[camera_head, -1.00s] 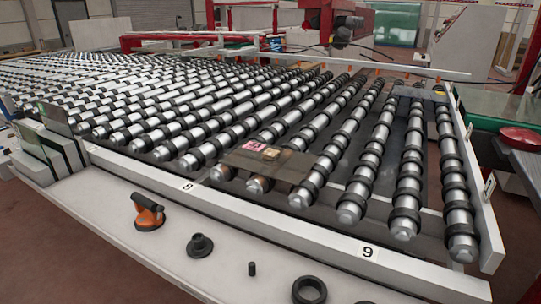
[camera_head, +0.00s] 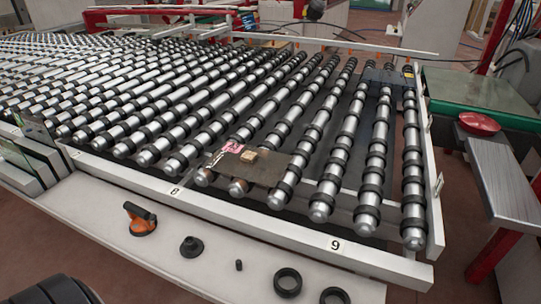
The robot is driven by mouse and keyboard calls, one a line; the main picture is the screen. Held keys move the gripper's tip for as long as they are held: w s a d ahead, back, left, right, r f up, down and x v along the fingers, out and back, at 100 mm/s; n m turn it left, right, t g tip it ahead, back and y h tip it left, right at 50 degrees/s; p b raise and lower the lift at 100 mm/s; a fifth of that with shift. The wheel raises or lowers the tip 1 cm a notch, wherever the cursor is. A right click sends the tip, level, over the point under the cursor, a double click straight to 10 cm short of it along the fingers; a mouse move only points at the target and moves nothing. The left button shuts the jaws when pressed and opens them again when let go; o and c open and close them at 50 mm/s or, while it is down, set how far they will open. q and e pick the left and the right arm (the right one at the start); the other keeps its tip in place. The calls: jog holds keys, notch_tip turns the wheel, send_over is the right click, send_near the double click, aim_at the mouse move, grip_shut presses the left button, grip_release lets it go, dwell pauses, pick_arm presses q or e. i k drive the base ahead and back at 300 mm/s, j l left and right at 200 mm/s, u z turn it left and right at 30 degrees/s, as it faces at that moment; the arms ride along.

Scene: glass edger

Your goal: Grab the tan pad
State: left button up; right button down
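The tan pad (camera_head: 249,155) is a small, light tan block. It lies on a dark brownish sheet (camera_head: 262,171) that rests across the rollers near the front edge of the conveyor. A pink item (camera_head: 232,147) lies just left of it on the same sheet. Neither gripper's fingers can be made out. A dark rounded shape at the bottom left corner may be part of my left arm. Nothing touches the pad.
The white front ledge (camera_head: 100,219) holds an orange and black suction cup (camera_head: 141,220), a black flanged part (camera_head: 191,247), a small black peg (camera_head: 239,265) and black rings (camera_head: 288,283). Glass pieces (camera_head: 38,152) lean at the left. A red bowl (camera_head: 479,123) sits at the right.

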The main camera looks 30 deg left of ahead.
aim_at(249, 157)
jog(key=j+z, duration=0.25)
jog(key=j, duration=0.2)
jog(key=k+j+z, duration=0.1)
jog(key=j+z, duration=0.2)
jog(key=k+j+z, duration=0.25)
jog(key=j, duration=0.25)
jog(key=i+j, duration=0.05)
jog(key=i, duration=0.05)
